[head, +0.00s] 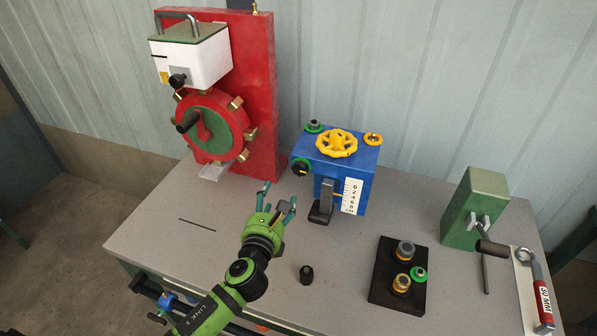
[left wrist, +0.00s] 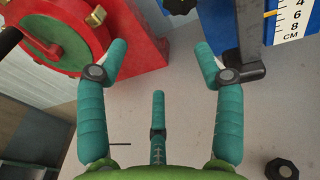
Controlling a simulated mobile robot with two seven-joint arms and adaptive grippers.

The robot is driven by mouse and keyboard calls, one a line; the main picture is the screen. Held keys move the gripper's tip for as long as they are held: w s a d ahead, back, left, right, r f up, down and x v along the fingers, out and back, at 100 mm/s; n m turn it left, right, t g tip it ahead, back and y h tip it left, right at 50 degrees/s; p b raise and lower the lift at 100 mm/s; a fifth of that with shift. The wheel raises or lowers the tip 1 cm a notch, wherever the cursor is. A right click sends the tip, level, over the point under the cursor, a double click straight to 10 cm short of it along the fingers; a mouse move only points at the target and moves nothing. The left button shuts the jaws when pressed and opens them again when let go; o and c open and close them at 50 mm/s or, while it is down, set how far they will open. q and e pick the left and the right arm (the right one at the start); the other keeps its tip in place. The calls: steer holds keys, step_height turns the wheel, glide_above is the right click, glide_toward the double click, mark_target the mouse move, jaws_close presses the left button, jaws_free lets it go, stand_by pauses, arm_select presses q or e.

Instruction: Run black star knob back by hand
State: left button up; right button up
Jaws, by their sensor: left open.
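The black star knob (head: 301,168) sticks out from the left part of the blue box's front, with a bright green ring behind it. Part of a black knob (left wrist: 180,5), which looks like the same one, shows at the top edge of the left wrist view. My left gripper (head: 276,194) is open and empty, in front of the blue box (head: 345,172), below and left of the knob and apart from it. My right gripper is in neither view.
A red machine (head: 255,95) with a wheel stands at the left. A black lever (head: 322,208) and a scale (head: 351,196) are on the box front. A small black piece (head: 306,275) stands on the table. A black tray (head: 383,290) and green block (head: 474,212) are at right.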

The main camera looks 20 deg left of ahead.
mark_target(299, 171)
arm_select(q)
steer(key=w+d+m+h, duration=0.1)
steer(key=w+m, duration=0.1)
steer(key=w, duration=0.1)
steer(key=w+d+r+m+t, duration=0.1)
steer(key=w+m, duration=0.2)
steer(key=w+m+h, duration=0.1)
steer(key=w+m, duration=0.2)
steer(key=w, duration=0.1)
steer(key=shift+d+r+h, duration=0.25)
steer(key=shift+d+h, duration=0.05)
steer(key=shift+d, duration=0.1)
steer(key=shift+s, duration=0.1)
steer(key=shift+c, duration=0.4)
steer(key=c, duration=1.1)
